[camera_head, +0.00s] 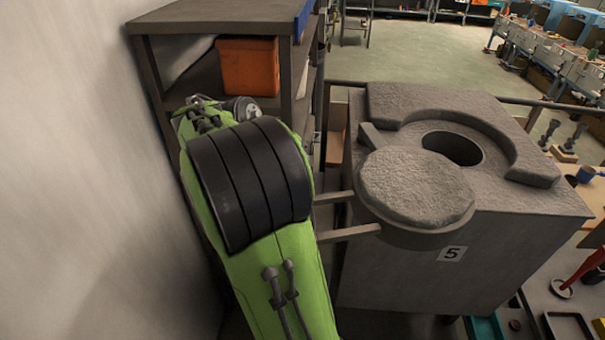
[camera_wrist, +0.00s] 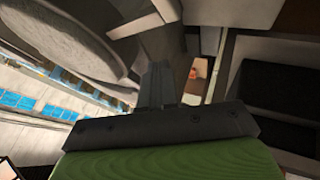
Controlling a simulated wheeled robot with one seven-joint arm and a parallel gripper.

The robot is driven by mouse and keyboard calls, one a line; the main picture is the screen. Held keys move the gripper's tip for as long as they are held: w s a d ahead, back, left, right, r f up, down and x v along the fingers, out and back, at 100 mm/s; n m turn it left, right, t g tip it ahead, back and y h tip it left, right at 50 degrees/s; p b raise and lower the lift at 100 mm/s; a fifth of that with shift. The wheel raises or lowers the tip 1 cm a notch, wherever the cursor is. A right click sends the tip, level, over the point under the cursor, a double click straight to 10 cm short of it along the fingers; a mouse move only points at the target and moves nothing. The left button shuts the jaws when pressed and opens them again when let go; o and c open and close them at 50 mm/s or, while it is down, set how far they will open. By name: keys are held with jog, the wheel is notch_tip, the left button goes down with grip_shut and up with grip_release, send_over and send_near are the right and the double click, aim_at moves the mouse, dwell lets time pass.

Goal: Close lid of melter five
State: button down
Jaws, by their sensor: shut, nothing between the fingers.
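Melter five (camera_head: 400,275) is a grey box with a "5" label on its front. Its round dark opening (camera_head: 455,148) is uncovered. The thick round grey lid (camera_head: 415,188) sits to the front left of the opening, with two bars (camera_head: 348,233) reaching left from it. In the wrist view a large round grey form, which looks like the lid (camera_wrist: 75,35), fills the upper left. My gripper (camera_wrist: 160,80) is shut and empty, close to grey bar-like parts beside it; contact cannot be told. My green arm hides the gripper in the head view.
A brown shelf (camera_head: 190,15) with an orange bin (camera_head: 248,66) stands behind my arm. A pale wall (camera_head: 80,180) is close on the left. A raised curved rim (camera_head: 480,125) borders the opening's far side. Benches with tools lie at the right.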

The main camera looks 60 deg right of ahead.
jog(key=s+d+f, duration=0.6)
jog(key=d+f, duration=0.1)
jog(key=shift+s+d+f, duration=0.3)
jog(key=shift+d+f, duration=0.05)
